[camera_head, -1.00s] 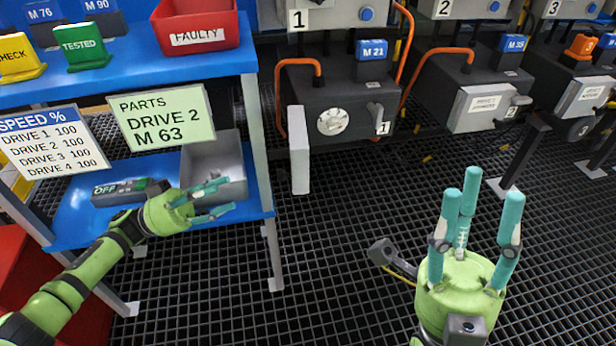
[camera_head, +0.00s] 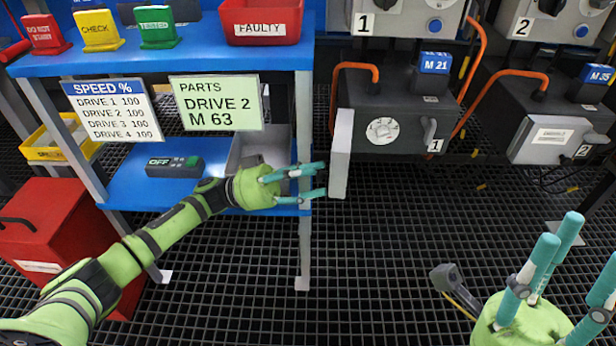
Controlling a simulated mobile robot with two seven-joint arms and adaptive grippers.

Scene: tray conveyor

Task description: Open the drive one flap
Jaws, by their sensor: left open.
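Drive one is the dark box (camera_head: 400,105) marked 1, with a round dial (camera_head: 382,131) uncovered on its front and a grey handle (camera_head: 429,131) at its right. Its pale grey flap (camera_head: 341,153) stands swung out at the left side of the box, seen nearly edge-on. My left gripper (camera_head: 322,180) is open and empty, its fingertips pointing right, just left of the flap's lower part in the picture. I cannot tell whether they touch. My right gripper (camera_head: 566,262) is open and empty at the lower right, fingers up, partly cut off by the frame.
A blue shelf table (camera_head: 180,64) stands left of drive one, with a grey bin (camera_head: 246,152) on its lower shelf behind my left gripper. Drive two (camera_head: 520,105), with its flap (camera_head: 550,140) closed, is at the right. The grating floor (camera_head: 400,230) below is open.

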